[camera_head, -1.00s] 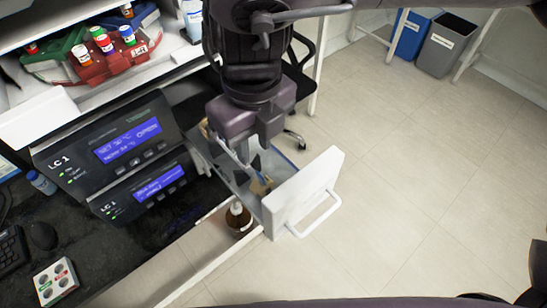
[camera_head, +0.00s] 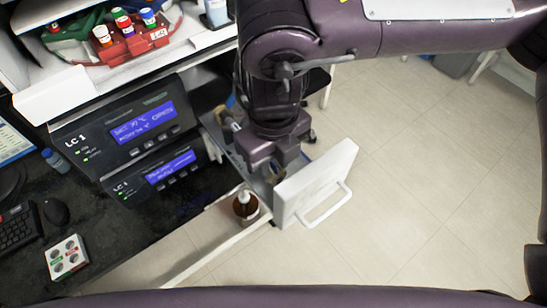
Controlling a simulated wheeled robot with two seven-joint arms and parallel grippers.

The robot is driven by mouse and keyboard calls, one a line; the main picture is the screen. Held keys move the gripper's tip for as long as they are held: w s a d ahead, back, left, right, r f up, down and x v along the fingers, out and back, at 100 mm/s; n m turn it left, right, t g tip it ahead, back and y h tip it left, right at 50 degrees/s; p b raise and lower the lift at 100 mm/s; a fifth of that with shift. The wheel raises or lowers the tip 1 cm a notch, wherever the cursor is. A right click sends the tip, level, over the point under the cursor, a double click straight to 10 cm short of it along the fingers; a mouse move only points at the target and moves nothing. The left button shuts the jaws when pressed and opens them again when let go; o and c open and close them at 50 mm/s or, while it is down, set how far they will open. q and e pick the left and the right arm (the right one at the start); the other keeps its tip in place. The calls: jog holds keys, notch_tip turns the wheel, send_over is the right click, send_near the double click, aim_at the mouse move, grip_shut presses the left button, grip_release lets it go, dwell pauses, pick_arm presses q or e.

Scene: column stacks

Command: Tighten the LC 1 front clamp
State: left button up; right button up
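Two stacked dark LC 1 units stand on the bench, the upper LC 1 unit (camera_head: 98,158) and the lower LC 1 unit (camera_head: 136,190), both with lit blue displays. I cannot make out a front clamp on either. To their right an open drawer with a white front (camera_head: 312,184) and handle sticks out. My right gripper (camera_head: 272,172) points down into the drawer, behind its front panel. Its fingertips are mostly hidden, so I cannot tell whether it is open or holds anything. The drawer's contents are largely hidden by my arm. My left gripper is not in view.
A brown bottle (camera_head: 245,207) stands beside the drawer. A white block with round buttons (camera_head: 66,257), a mouse (camera_head: 56,211) and a keyboard (camera_head: 17,229) lie on the black bench. A red rack of vials (camera_head: 123,42) sits on the shelf above. Open floor lies to the right.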

grip_shut()
jog(key=shift+w+d, duration=0.1)
jog(key=g+y+b, duration=0.1)
jog(key=w+d+g+y+b, duration=0.1)
jog(key=y, duration=0.1)
jog(key=d+g+y+b, duration=0.1)
jog(key=y, duration=0.1)
jog(key=shift+w+f+g, duration=0.3)
jog(key=shift+f, duration=0.1)
jog(key=b, duration=0.1)
jog(key=g+y, duration=0.1)
jog(key=y+b, duration=0.1)
jog(key=shift+w+d+f+g+b, duration=0.25)
jog(key=shift+w+d+g+b, duration=0.05)
jog(key=shift+w+d+g, duration=0.1)
jog(key=shift+d+g+y+b, duration=0.15)
jog(key=shift+g+y+b, duration=0.35)
jog(key=shift+y+b, duration=0.3)
